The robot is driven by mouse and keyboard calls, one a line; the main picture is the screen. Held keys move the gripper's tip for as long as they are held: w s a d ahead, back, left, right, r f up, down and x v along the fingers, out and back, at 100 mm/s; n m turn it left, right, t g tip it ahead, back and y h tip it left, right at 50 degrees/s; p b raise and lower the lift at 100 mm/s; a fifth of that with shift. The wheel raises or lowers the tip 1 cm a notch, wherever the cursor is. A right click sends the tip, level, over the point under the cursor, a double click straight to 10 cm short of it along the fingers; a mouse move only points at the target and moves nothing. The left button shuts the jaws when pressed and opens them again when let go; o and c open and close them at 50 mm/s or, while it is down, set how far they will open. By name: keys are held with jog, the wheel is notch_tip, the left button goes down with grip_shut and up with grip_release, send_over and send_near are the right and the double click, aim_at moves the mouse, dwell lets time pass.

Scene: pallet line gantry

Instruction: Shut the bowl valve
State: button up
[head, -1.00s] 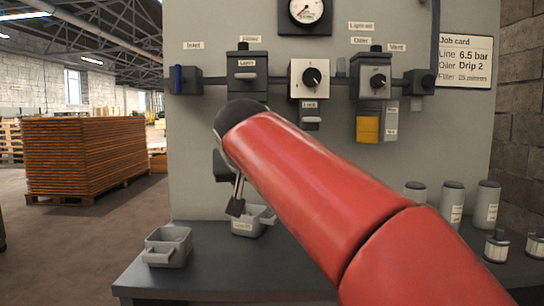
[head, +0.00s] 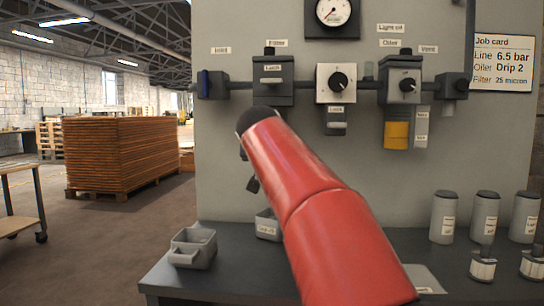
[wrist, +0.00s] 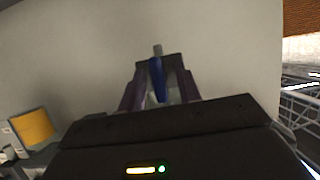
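A blue lever (wrist: 158,80) with a grey tip shows in the wrist view, in line with the space between my fingers. I take it for the bowl valve handle. My gripper (wrist: 158,88) is open, with one dark finger on each side of the lever and pale gaps beside it. I cannot tell if either finger touches it. In the head view my red arm covers the area below the filter (head: 273,82), so the bowl and its valve are hidden there.
The inlet (head: 213,85) has its own blue handle, left of the filter. The oiler (head: 404,85) with its yellow bowl (head: 396,135) is to the right. Grey bins (head: 193,255) and several canisters (head: 485,217) stand on the bench. A job card (head: 503,62) hangs at right.

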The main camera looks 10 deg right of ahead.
jog(key=shift+c, duration=0.4)
grip_shut()
jog(key=n+h, duration=0.2)
jog(key=n, duration=0.1)
jog(key=shift+a+g, duration=0.1)
jog(key=shift+g, duration=0.2)
jog(key=n+h, duration=0.2)
jog(key=n, duration=0.1)
jog(key=shift+a+f+b, duration=0.1)
jog(key=shift+f+b, duration=0.05)
jog(key=shift+b, duration=0.25)
jog(key=n+h+b, duration=0.2)
jog(key=n, duration=0.2)
jog(key=shift+w+f+t, duration=0.1)
jog(key=shift+f+t, duration=0.05)
jog(key=shift+t, duration=0.25)
jog(key=shift+n+t+h+b, duration=0.4)
jog(key=shift+n+h+b, duration=0.3)
jog(key=shift+n, duration=1)
